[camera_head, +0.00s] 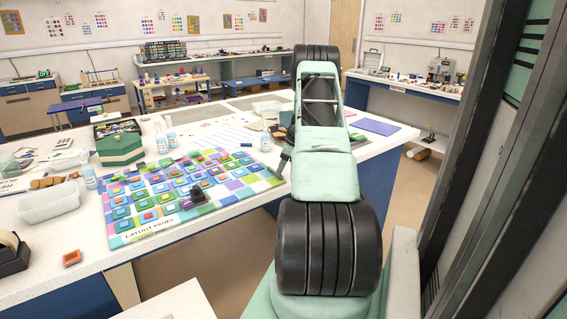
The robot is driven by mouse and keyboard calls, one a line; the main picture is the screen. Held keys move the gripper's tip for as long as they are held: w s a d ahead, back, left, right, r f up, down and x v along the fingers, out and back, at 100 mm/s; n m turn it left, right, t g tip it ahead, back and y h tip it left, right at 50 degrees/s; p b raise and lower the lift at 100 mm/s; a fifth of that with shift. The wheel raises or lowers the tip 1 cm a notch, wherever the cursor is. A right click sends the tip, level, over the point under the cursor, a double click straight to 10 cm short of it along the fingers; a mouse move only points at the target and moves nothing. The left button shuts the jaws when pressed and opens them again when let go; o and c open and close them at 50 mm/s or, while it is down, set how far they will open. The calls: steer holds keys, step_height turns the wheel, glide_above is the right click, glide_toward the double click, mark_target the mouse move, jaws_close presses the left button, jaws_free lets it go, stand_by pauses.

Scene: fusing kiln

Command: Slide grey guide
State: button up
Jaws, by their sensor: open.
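A small dark grey piece with a raised knob (197,193) stands on the colourful layout panel (150,237), right of its middle; it may be the grey guide, but I cannot tell for sure. My arm reaches forward over the right part of the white table. Its links hide most of my gripper (284,162); only a slim dark part of it shows at their left, by the panel's right edge. My gripper is open and apart from the dark grey piece. I see nothing between its fingers, though most of them are hidden.
Small bottles (162,144) and a green box (119,143) stand behind the panel. A clear tub (49,203), a black tape dispenser (11,253) and an orange block (71,258) lie to its left. A dark frame (480,150) rises close on the right.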

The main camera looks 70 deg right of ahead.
steer(key=b+v, duration=0.3)
steer(key=v, duration=1.4)
steer(key=shift+s, duration=0.2)
steer(key=shift+r, duration=0.1)
